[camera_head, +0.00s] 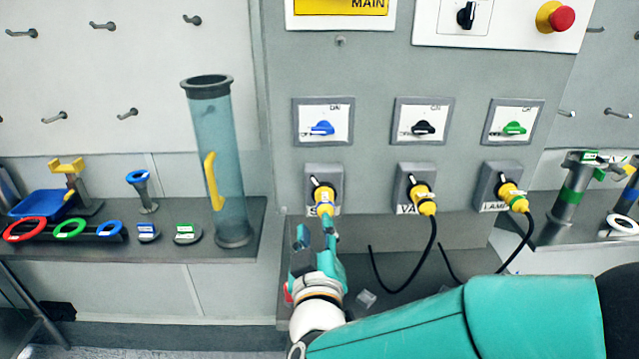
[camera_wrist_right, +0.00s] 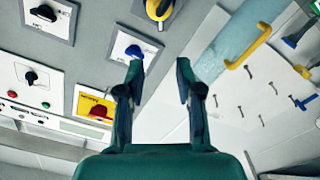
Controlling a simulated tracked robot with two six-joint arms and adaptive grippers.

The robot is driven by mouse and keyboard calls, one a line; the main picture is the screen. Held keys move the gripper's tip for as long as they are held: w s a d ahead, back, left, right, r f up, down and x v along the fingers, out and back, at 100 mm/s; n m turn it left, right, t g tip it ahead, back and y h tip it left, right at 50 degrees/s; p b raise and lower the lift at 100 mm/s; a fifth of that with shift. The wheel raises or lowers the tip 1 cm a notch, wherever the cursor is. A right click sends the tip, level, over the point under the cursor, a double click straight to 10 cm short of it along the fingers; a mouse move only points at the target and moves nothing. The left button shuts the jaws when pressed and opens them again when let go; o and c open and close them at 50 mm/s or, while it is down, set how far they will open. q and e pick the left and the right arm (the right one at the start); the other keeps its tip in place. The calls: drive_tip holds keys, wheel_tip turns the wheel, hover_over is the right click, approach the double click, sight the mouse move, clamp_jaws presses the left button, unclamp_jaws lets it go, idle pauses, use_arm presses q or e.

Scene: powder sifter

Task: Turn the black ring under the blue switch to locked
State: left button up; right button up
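The blue switch (camera_head: 322,128) sits on a white plate on the grey cabinet; it also shows in the wrist view (camera_wrist_right: 133,50). Below it is a socket with a yellow plug (camera_head: 326,196) and a black ring (camera_head: 315,183) around the plug's upper end. The plug is partly cut off at the top of the wrist view (camera_wrist_right: 158,10). I cannot tell the ring's lock setting. My right gripper (camera_head: 316,232) is just below this plug in the head view. Its fingers (camera_wrist_right: 160,75) are apart with nothing between them. My left gripper is not in view.
Two more sockets with yellow plugs, a middle one (camera_head: 422,197) and a right one (camera_head: 512,196), have black cables hanging down. A clear blue cylinder (camera_head: 228,150) with a yellow handle stands on the left shelf. A red emergency button (camera_head: 561,18) is at the upper right.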

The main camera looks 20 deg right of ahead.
sight(314, 181)
drive_tip(key=p+x, duration=0.3)
drive_tip(key=x, duration=1.2)
drive_tip(key=shift+f+p, duration=0.1)
drive_tip(key=shift+p, duration=0.2)
